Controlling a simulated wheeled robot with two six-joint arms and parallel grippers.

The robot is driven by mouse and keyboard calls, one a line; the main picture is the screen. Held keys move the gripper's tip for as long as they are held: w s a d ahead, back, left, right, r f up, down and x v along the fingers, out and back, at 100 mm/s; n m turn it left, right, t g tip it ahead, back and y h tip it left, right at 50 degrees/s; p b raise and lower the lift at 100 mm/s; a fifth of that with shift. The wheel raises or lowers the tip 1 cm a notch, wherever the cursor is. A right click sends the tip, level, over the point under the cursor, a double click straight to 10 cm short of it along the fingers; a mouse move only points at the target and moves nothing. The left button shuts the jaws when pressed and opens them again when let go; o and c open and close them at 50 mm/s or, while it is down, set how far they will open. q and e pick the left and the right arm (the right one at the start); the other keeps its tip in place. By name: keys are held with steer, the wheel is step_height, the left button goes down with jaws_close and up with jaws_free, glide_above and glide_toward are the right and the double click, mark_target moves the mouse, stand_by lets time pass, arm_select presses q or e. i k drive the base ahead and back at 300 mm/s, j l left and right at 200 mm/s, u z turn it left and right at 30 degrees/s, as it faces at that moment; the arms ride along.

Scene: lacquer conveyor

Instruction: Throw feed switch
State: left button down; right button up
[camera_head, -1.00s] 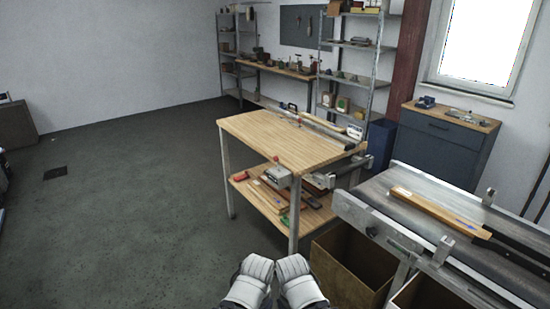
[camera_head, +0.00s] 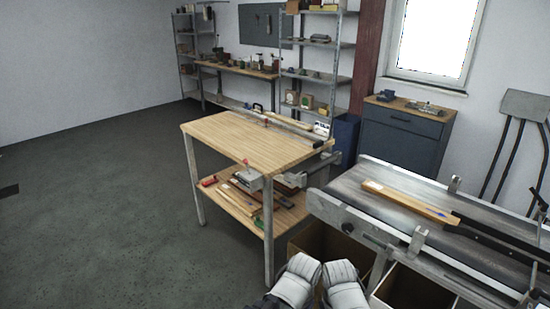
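A small grey box (camera_head: 251,181) with a red part on top sits at the near edge of the wooden table (camera_head: 225,135), below its top. It looks like a switch box, but it is too small to tell whether it is the feed switch or how its lever stands. Pale rounded parts of my two arms show side by side at the bottom centre, below and to the right of the box and apart from it. No gripper fingers show.
A conveyor (camera_head: 345,186) carrying a wooden strip (camera_head: 408,202) stands at the right, with open brown boxes below it. Tools and strips lie on the table's lower shelf. A blue cabinet (camera_head: 405,150) stands behind.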

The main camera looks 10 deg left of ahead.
mark_target(246, 162)
steer(key=i+j+z, duration=0.25)
steer(key=j+z, duration=0.25)
steer(key=i+j+z, duration=0.1)
steer(key=j+z, duration=0.15)
steer(key=j, duration=0.2)
steer(key=i+j+z, duration=0.1)
steer(key=j, duration=0.75)
steer(key=i+j+z, duration=0.15)
steer(key=j, duration=0.65)
steer(key=i+j+z, duration=0.1)
steer(key=j, duration=1.75)
steer(key=i, duration=0.1)
